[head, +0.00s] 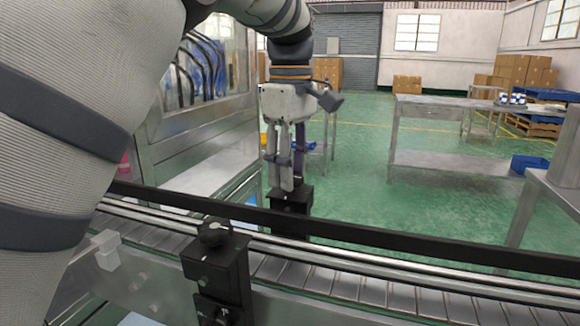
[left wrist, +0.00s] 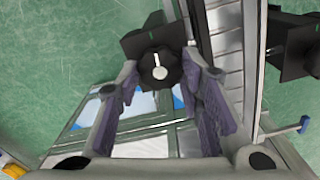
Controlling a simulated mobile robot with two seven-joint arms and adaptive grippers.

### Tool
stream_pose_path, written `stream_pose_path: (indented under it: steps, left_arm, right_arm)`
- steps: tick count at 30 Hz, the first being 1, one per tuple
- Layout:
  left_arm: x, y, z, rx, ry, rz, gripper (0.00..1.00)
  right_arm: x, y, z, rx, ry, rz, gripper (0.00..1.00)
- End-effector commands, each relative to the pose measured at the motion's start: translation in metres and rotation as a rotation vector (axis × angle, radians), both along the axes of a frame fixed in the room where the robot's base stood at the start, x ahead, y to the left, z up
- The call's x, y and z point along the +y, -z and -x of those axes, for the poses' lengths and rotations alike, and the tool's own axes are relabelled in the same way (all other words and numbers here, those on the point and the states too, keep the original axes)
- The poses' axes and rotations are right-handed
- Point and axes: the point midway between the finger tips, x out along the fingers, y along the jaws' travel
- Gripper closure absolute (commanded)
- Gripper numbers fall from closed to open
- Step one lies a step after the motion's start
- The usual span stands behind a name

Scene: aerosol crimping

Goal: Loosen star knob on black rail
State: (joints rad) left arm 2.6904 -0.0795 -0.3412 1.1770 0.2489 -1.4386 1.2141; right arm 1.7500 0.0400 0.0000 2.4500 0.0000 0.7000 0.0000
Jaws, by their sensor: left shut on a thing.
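The black star knob (left wrist: 160,68), with a pale round centre and stripe, sits on a black bracket (left wrist: 143,42) in the left wrist view. My left gripper (left wrist: 158,72) has its two fingers on either side of the knob and is shut on it. In the head view the gripper (head: 286,186) points straight down over the far black bracket (head: 291,205), and its fingers largely hide the knob. The black rail (head: 400,243) runs across the conveyor in front of that bracket. My right gripper is in neither view.
A second black knob (head: 213,233) sits on the near bracket (head: 230,270). The slatted conveyor (head: 340,287) runs below the rail. A glass-sided machine (head: 205,80) stands at left. A metal table (head: 470,112) stands at the back right, with open green floor before it.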

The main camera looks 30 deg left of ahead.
Motion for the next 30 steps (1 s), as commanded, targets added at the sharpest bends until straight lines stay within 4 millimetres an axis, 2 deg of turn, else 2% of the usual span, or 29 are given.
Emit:
stream_pose_path:
  steps: [9, 24, 25, 27, 30]
  left_arm:
    - [-0.0011, 0.0003, 0.0004, 0.002, -0.097, 0.003, 0.94]
    - [-0.0013, 0.0003, 0.0002, 0.001, -0.112, 0.004, 0.94]
    - [-0.0014, 0.0003, 0.0002, 0.001, -0.112, 0.004, 0.64]
    - [-0.0012, 0.0003, 0.0002, 0.001, -0.112, 0.003, 0.48]
    - [-0.0009, 0.0003, 0.0002, 0.001, -0.112, 0.002, 0.45]
  right_arm:
    - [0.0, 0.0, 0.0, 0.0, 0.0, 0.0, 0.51]
    - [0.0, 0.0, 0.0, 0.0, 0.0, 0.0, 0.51]
    - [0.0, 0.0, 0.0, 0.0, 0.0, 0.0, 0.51]
    - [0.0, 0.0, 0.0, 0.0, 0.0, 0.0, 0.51]
    - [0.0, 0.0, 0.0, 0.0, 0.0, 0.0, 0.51]
